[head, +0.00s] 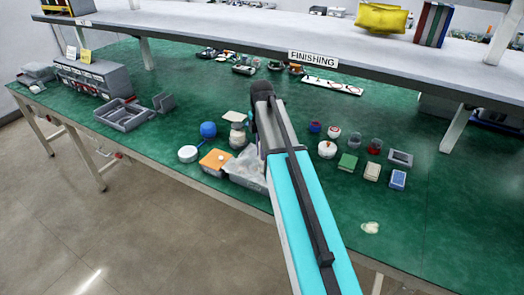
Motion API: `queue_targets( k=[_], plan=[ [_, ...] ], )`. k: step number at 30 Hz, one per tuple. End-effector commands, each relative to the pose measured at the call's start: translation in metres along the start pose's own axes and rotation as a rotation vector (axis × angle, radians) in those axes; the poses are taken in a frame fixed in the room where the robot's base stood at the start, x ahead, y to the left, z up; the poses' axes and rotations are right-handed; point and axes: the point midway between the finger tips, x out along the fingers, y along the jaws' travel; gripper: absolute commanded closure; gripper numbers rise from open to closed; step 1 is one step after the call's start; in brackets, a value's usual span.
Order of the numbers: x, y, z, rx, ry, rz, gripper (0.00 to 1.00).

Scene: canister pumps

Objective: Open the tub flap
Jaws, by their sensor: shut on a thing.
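My arm reaches from the bottom of the head view up over the green bench, and its cyan link covers part of the bench. My gripper does not show; the arm hides it. Left of the arm sits a pale translucent tub (246,166), its right side hidden behind my arm. Against its left side is a box with an orange top (214,161) and a small white knob. Behind them stands a whitish round container (237,137), with a pale flat piece (235,117) just above or behind it. I cannot tell which part is the flap, or how it stands.
A white round tub (188,154) and a blue round one (208,129) stand left of the orange-topped box. Several small containers, such as a green-topped box (348,161), stand right of my arm. A shelf (200,35) overhangs the back. The front right bench is mostly clear.

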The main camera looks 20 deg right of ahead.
Motion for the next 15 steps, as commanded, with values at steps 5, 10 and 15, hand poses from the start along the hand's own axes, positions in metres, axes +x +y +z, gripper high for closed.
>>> queue_targets(
  k=[5, 10, 15],
  plan=[
    [0.0033, 0.0, 0.0, 0.0, 0.0, 0.0, 1.0],
    [0.0029, 0.0001, 0.0, 0.0, 0.0, 0.0, 0.66],
    [0.0028, 0.0, 0.0, 0.0, 0.0, 0.0, 0.66]
  ],
)
